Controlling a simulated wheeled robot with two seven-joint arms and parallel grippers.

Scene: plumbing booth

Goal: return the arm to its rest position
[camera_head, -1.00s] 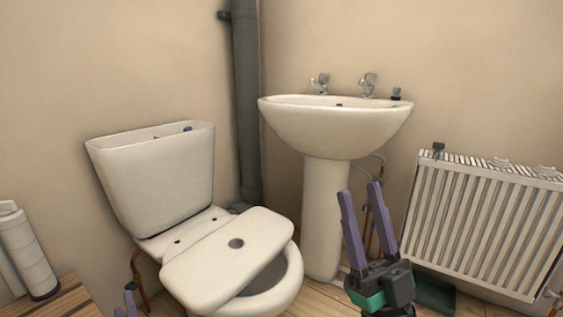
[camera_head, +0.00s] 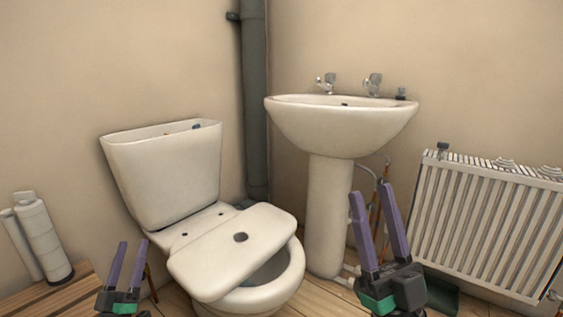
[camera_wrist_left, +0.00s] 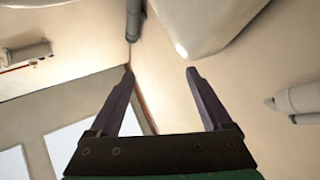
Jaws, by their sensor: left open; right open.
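My left gripper (camera_head: 127,265) is at the lower left in the head view, fingers pointing up, open and empty. It stands left of the toilet bowl, in front of it. In the left wrist view my left gripper (camera_wrist_left: 160,72) shows two spread fingers with nothing between them. My right gripper (camera_head: 376,190) is at the lower right in the head view, open and empty, with its fingers up in front of the pipes beside the basin pedestal. The rest of both arms is out of view.
A toilet (camera_head: 165,175) with its lid (camera_head: 232,252) lying askew over the bowl stands at centre left. A basin (camera_head: 340,125) on a pedestal stands right of it, and a radiator (camera_head: 490,225) hangs at the right. White cylinders (camera_head: 40,238) stand on a wooden slatted top (camera_head: 50,298).

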